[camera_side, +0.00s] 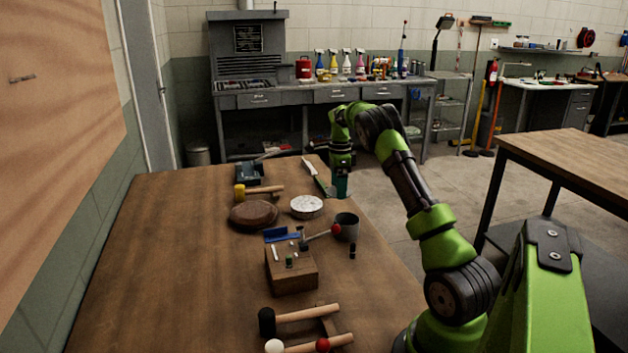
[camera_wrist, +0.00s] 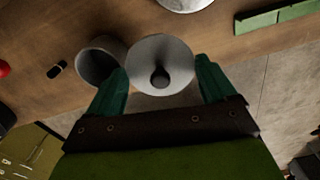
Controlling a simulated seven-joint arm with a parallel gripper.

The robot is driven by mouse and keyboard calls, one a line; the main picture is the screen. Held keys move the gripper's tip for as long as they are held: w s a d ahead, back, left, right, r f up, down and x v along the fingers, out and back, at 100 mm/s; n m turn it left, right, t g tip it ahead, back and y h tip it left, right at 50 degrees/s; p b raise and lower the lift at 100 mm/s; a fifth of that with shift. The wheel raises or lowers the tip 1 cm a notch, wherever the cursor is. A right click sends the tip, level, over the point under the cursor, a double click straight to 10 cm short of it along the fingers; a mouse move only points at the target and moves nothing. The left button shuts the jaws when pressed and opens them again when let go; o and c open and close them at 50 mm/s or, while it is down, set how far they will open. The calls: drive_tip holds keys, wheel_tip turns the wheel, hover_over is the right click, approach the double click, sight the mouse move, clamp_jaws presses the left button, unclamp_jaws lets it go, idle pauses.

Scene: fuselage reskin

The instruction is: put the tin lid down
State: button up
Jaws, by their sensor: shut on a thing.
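The tin lid (camera_wrist: 147,53) is a grey round disc with a dark knob in its middle. My gripper (camera_wrist: 161,76) has its two green fingers on either side of the lid and is shut on it. The open grey tin (camera_wrist: 92,66) is just left of the lid in the wrist view. In the side view the tin (camera_side: 347,229) stands near the table's right edge, and my gripper (camera_side: 341,187) is beyond it, pointing down. The lid cannot be made out there. Its exact height above the table is unclear.
A white round piece (camera_side: 306,207) and a brown round block (camera_side: 253,215) lie left of my gripper. The table's left side is clear.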

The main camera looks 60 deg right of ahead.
drive_tip(key=shift+w+r, duration=0.4)
drive_tip(key=shift+r, duration=0.1)
drive_tip(key=shift+w+a, duration=0.15)
drive_tip(key=shift+w, duration=0.05)
wheel_tip(320, 180, down, 10)
drive_tip(key=shift+s+r, duration=0.1)
drive_tip(key=shift+r, duration=0.1)
drive_tip(key=shift+f, duration=0.15)
drive_tip(key=o, duration=0.7)
